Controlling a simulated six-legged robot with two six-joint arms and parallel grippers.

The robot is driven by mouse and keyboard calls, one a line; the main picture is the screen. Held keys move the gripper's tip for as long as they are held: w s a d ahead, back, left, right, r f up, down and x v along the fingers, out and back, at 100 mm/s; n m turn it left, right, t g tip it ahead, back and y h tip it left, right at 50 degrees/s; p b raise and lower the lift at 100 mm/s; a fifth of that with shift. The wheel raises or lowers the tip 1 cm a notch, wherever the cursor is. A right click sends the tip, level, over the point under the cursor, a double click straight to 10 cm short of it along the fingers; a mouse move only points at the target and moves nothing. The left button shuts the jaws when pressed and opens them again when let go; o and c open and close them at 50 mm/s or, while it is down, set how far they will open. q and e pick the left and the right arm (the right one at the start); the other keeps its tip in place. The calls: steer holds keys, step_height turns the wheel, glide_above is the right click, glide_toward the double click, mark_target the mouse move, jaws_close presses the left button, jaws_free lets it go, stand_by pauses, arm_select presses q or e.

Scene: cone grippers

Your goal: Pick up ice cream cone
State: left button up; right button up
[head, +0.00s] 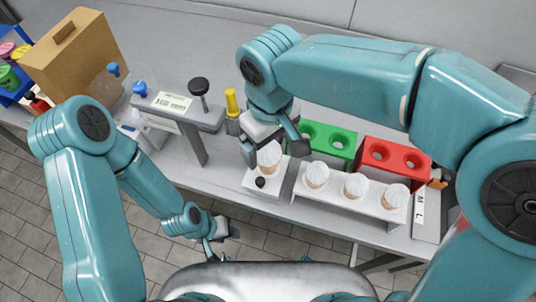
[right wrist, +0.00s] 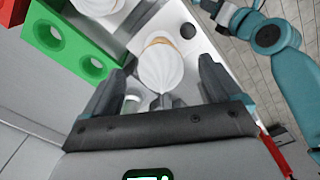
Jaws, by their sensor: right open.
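An ice cream cone (head: 268,157) with a white swirl top stands in a small white stand (head: 280,187) with a black knob. My right gripper (head: 275,149) is above this cone, open, its fingers on either side. In the right wrist view, the white swirl of the cone (right wrist: 161,70) shows between the two spread fingers of the right gripper (right wrist: 162,78), apart from both. More cones stand in a white rack (head: 340,200) to the right. My left gripper (head: 219,238) hangs low, in front of the counter edge; its fingers are too small to judge.
A green block with holes (head: 328,142) and a red one (head: 395,158) stand behind the rack. A grey dispenser (head: 185,118) and a yellow-topped bottle (head: 232,103) stand left of my right gripper. A brown box (head: 75,58) is far left.

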steer(key=f, duration=0.4)
steer(key=shift+w+a+f, duration=0.2)
steer(key=shift+w+f, duration=0.15)
steer(key=shift+f, duration=0.05)
steer(key=shift+s, duration=0.1)
steer(key=shift+c, duration=0.6)
steer(key=c, duration=0.7)
steer(key=shift+r, duration=0.15)
